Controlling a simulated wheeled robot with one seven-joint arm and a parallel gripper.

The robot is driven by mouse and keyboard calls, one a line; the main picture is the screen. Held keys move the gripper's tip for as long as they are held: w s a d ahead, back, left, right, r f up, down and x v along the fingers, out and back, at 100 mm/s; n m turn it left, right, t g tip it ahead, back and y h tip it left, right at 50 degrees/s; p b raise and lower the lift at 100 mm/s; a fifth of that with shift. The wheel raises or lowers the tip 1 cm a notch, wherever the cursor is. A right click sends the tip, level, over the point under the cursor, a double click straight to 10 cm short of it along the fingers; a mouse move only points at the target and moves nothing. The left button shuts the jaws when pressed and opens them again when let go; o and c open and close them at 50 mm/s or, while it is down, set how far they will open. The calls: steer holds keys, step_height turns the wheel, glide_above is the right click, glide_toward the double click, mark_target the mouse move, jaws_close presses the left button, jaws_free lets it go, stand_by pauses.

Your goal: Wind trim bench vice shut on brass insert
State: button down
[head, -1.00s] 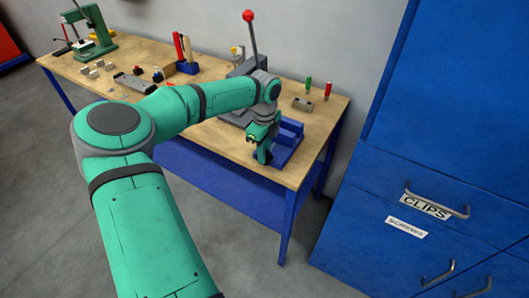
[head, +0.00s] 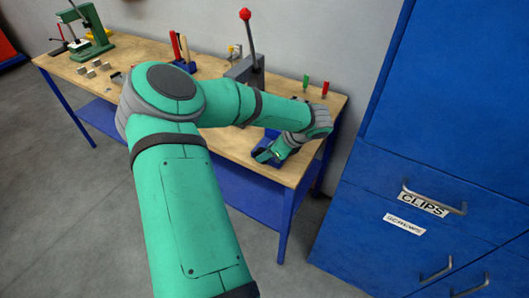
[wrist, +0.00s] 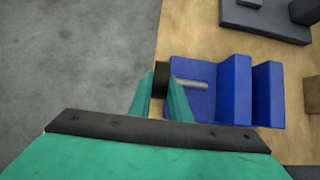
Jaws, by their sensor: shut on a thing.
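The blue trim bench vice (wrist: 232,95) lies at the front right of the bench. In the wrist view its two upright jaws stand side by side, and a metal screw rod (wrist: 192,84) runs out of its left side to a dark knob (wrist: 160,72). My gripper (wrist: 161,82) is shut on this knob, one green finger on each side. In the head view my gripper (head: 268,156) is at the bench's front edge, and my arm covers most of the vice (head: 266,141). I cannot make out the brass insert in either view.
A grey press with a red-knobbed lever (head: 246,45) stands behind my arm. Green and red tools (head: 306,82) stand at the back right of the wooden bench (head: 320,118). Blue drawers (head: 430,190) stand to the right. The floor in front is clear.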

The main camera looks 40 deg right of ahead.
steer(key=t, duration=0.1)
steer(key=t+y, duration=0.1)
steer(key=t, duration=0.1)
steer(key=f+t+y, duration=0.1)
steer(key=t, duration=0.1)
steer(key=shift+s+d, duration=0.25)
steer(key=shift+s, duration=0.15)
steer(key=shift+f+t+y, duration=0.15)
steer(key=shift+t+y, duration=0.3)
steer(key=shift+t, duration=0.6)
steer(key=shift+f+t+y, duration=0.15)
steer(key=shift+t+y, duration=0.3)
steer(key=shift+t, duration=0.6)
steer(key=c, duration=1.6)
jaws_free()
steer(key=shift+c, duration=0.2)
steer(key=shift+v, duration=3.75)
steer(key=shift+f, duration=0.1)
